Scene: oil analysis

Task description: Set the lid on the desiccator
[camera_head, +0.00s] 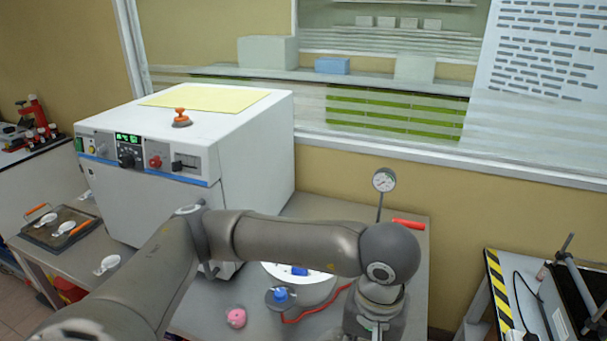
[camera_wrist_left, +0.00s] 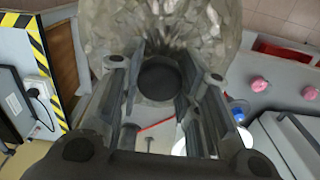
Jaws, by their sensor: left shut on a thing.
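A round white vessel, seemingly the desiccator (camera_head: 318,292), stands on the grey table, partly hidden behind my left arm, with something blue inside it. My left gripper (camera_wrist_left: 160,82) points down to the right of it; in the head view only its upper part shows at the bottom edge. In the left wrist view its fingers are closed about a dark round knob. A large clear faceted glass piece, seemingly the lid (camera_wrist_left: 160,25), spreads out beyond this knob. The lid does not show in the head view. My right gripper is in neither view.
A white oven (camera_head: 150,190) stands left of the vessel. A dial gauge (camera_head: 384,180) on a stem rises behind my wrist. A blue-topped item (camera_head: 280,295) with a red hose and a pink item (camera_head: 236,317) lie in front. A striped-edged table (camera_head: 497,290) is at right.

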